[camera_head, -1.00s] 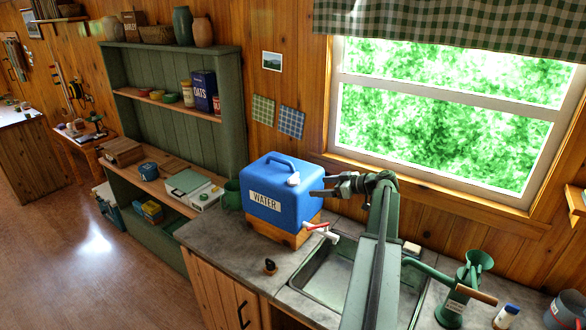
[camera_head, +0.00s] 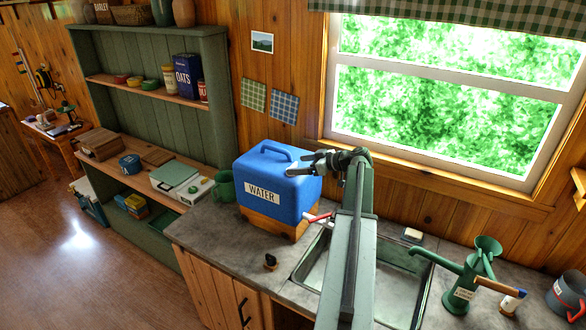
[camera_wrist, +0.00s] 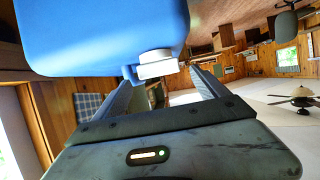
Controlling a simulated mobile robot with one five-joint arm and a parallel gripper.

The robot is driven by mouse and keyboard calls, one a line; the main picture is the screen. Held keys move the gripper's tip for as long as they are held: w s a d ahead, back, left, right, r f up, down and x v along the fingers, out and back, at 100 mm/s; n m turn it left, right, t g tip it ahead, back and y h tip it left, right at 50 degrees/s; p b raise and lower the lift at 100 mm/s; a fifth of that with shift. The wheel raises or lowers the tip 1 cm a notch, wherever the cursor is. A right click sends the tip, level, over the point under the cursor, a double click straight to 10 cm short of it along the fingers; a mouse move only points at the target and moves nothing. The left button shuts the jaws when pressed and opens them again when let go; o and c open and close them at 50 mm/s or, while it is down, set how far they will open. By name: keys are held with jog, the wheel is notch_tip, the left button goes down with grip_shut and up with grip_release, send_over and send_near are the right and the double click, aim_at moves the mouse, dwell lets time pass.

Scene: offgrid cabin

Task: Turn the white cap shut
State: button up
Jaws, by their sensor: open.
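The white cap (camera_wrist: 156,64) is on the top of the blue water jug (camera_head: 262,168). The jug, marked WATER, stands on a wooden stand (camera_head: 262,219) at the left of the sink. My gripper (camera_head: 304,166) is over the right part of the jug's top in the head view. There it largely covers the cap. In the wrist view the two fingers of my gripper (camera_wrist: 168,76) are open, and the cap shows between their far ends, near the jug (camera_wrist: 100,35). I cannot tell whether a finger touches the cap or how far the cap is turned.
A red-handled tap (camera_head: 319,217) sticks out at the jug's lower right. A green mug (camera_head: 225,186) is to the jug's left. The sink (camera_head: 378,285) and a green hand pump (camera_head: 466,277) are to the right. A small dark object (camera_head: 270,262) lies on the counter in front.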

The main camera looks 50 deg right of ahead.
aim_at(293, 165)
jog(key=b+x, duration=0.1)
jog(key=x, duration=0.3)
jog(key=shift+s+d, duration=0.15)
jog(key=shift+s, duration=0.05)
jog(key=c, duration=1.4)
